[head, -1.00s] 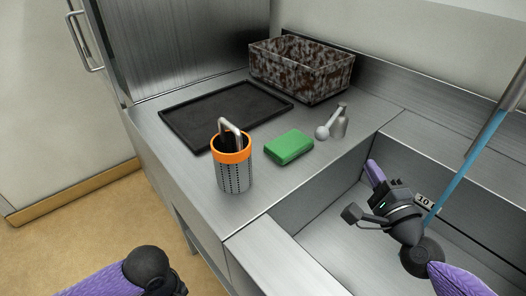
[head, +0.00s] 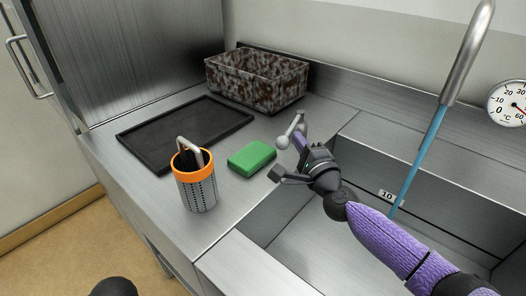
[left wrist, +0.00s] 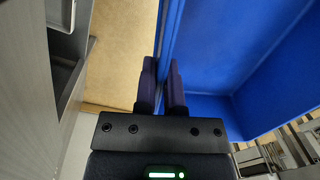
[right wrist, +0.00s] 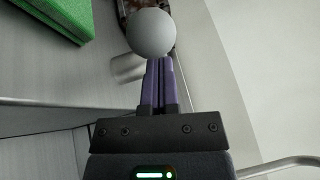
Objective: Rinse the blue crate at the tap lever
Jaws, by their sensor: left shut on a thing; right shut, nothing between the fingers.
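The tap lever (head: 291,129) is a grey rod with a round knob on the counter behind the sink's left corner. Its knob also shows in the right wrist view (right wrist: 151,33). My right gripper (head: 298,136) is shut and empty, its fingertips at the knob; I cannot tell whether they touch. A blue stream (head: 420,160) runs from the tap spout (head: 468,48) down into the sink. In the left wrist view my left gripper (left wrist: 161,75) is shut on a wall of the blue crate (left wrist: 240,60). The crate is outside the head view.
A green sponge (head: 252,157) and an orange-rimmed perforated holder (head: 196,185) stand on the counter left of the sink (head: 300,250). Behind them are a black tray (head: 185,133) and a mottled bin (head: 257,80). A dial gauge (head: 511,104) is at far right.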

